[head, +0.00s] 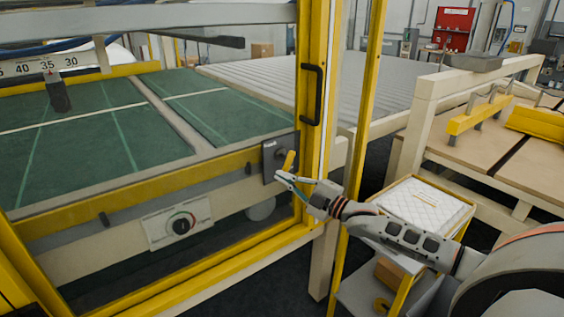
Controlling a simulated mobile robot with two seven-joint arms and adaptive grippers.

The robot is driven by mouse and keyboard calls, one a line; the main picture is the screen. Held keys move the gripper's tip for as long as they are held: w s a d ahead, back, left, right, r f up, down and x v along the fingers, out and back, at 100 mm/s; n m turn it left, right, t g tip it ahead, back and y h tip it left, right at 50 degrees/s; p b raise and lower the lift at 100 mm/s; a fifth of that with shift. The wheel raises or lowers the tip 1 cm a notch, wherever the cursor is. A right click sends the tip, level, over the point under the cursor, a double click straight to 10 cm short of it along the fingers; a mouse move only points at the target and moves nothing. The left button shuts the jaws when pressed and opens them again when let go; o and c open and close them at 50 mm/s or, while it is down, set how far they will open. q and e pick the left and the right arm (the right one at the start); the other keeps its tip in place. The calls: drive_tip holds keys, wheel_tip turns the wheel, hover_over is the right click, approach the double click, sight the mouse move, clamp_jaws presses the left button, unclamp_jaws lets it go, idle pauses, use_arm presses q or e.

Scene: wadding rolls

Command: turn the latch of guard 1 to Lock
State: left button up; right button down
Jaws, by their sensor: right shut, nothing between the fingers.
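The guard is a yellow-framed clear door (318,120) with a black handle (312,94). Its latch is a yellow lever (289,161) on a dark square plate (272,158) at the door's lower right. The lever stands nearly upright, tilted slightly. The small label above it is too small to read for certain. My right gripper (277,178) is shut and empty, just below the lever's lower end and in front of the plate's lower edge. I cannot tell whether it touches the lever. My left gripper is not in view.
A round dial (181,225) on a pale panel sits left, below the green bed (90,125). A yellow post (366,110) stands close to my right arm. A cart with a white quilted pad (424,208) is beneath my forearm. A wooden table (500,150) stands at right.

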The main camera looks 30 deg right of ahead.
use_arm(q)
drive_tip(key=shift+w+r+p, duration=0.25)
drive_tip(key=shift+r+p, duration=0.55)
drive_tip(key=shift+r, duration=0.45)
use_arm(e)
drive_tip(key=shift+w+d+f+n+g, duration=0.1)
drive_tip(key=shift+d+f+n+g, duration=0.2)
drive_tip(key=shift+n, duration=0.65)
drive_tip(key=shift+s+d+f+n+g, duration=0.1)
drive_tip(key=shift+d+n+g, duration=0.25)
drive_tip(key=shift+n, duration=0.65)
drive_tip(key=shift+w+d+f+n+g, duration=0.1)
drive_tip(key=shift+d+f+n+g, duration=0.2)
drive_tip(key=shift+n, duration=0.65)
drive_tip(key=shift+d, duration=0.1)
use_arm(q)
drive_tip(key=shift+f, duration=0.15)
